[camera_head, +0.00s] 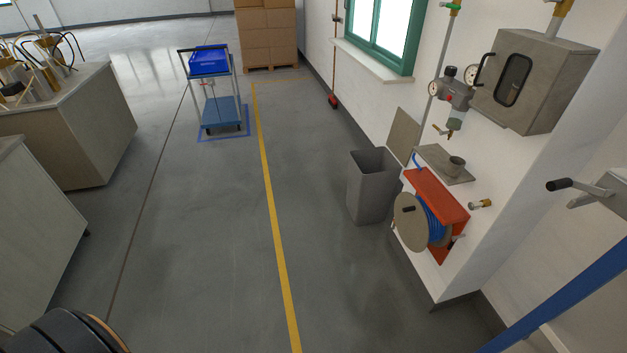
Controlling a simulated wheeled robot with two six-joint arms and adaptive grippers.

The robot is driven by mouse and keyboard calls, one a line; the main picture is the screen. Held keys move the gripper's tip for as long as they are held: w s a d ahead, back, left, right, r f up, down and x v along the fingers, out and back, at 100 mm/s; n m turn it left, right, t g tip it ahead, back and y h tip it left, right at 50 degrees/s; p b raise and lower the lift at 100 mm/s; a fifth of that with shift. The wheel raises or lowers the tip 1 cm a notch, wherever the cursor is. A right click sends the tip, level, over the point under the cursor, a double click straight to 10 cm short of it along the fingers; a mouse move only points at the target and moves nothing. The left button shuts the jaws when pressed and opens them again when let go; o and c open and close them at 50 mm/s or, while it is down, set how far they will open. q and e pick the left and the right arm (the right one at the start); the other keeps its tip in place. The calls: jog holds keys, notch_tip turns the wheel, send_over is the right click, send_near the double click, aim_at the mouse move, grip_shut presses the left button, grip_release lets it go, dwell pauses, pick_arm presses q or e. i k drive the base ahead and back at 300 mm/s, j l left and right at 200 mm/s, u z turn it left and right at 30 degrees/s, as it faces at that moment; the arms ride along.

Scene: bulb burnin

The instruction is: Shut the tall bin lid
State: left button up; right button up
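The tall bin (370,190) is a grey, open-topped bin standing on the floor against the right-hand wall. Its dark inside shows. A flat grey-beige panel (404,137) stands upright behind its rim, close to the wall; it looks like the bin's lid, standing open. I cannot make out the hinge. Neither of my grippers is in view. A dark rounded part at the bottom left corner looks like part of my own arm.
A hose reel (424,222) with blue hose and a small wall shelf (444,164) are right of the bin. A grey wall cabinet (532,80) hangs above. A blue cart (217,92) stands farther back. The floor left of the bin is clear, with a yellow line (270,190).

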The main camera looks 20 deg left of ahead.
aim_at(404, 132)
jog(key=u, duration=0.2)
jog(key=i+j, duration=0.35)
jog(key=i, duration=0.3)
jog(key=i+j+z, duration=0.15)
jog(key=i+j, duration=0.2)
jog(key=i, duration=0.35)
jog(key=i+j, duration=0.4)
jog(key=i, duration=0.25)
jog(key=i+j+z, duration=0.15)
jog(key=i+j, duration=0.3)
jog(key=i, duration=0.15)
jog(key=i+j, duration=0.45)
jog(key=i, duration=0.2)
